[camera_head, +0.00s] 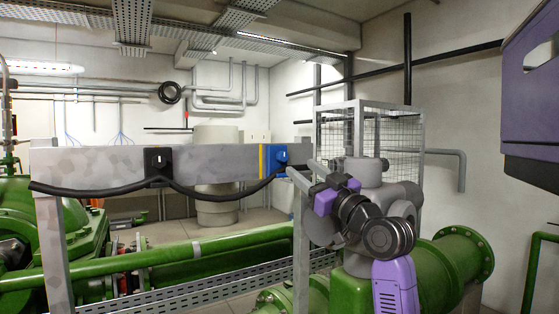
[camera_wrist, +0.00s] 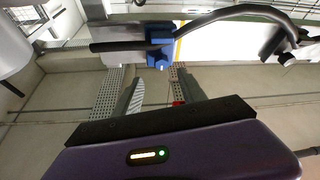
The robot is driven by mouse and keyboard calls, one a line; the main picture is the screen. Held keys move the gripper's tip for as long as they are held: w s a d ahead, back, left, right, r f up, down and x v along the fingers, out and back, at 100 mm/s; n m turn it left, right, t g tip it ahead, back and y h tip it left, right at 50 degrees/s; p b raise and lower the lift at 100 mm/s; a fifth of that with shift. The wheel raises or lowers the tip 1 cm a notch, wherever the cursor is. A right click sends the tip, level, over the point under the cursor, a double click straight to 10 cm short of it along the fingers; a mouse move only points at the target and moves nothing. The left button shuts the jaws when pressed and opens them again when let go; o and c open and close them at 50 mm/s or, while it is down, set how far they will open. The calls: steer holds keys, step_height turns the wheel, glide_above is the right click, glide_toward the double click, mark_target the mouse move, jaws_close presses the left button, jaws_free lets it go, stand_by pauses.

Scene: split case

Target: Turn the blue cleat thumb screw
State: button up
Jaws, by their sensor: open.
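The blue cleat (camera_head: 275,158) sits near the right end of the grey metal beam, next to a yellow stripe, with the black cable at it. In the wrist view the blue cleat (camera_wrist: 159,40) is ahead of my gripper (camera_wrist: 160,78), roughly centred between the two fingers. A small blue knob (camera_wrist: 160,63), which looks like the thumb screw, juts from the cleat toward me. My fingers are spread with nothing between them, and appear apart from the cleat.
The beam (camera_head: 215,162) carries the sagging black cable (camera_head: 95,190) and a black cleat (camera_head: 157,163) further left. A wire-mesh cage (camera_head: 393,135) stands behind my arm. Green pipes (camera_head: 190,252) run below. A purple-grey box (camera_head: 533,100) juts in at the upper right.

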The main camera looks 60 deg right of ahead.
mark_target(285, 158)
steer(key=shift+y, duration=0.3)
steer(key=p+x, duration=0.1)
steer(key=x, duration=0.1)
steer(key=p+x, duration=0.1)
steer(key=x, duration=0.2)
steer(key=p+x, duration=0.1)
steer(key=x, duration=0.1)
steer(key=shift+w+d+f, duration=0.15)
steer(key=shift+w+d, duration=0.05)
steer(key=shift+w, duration=0.25)
jaws_close()
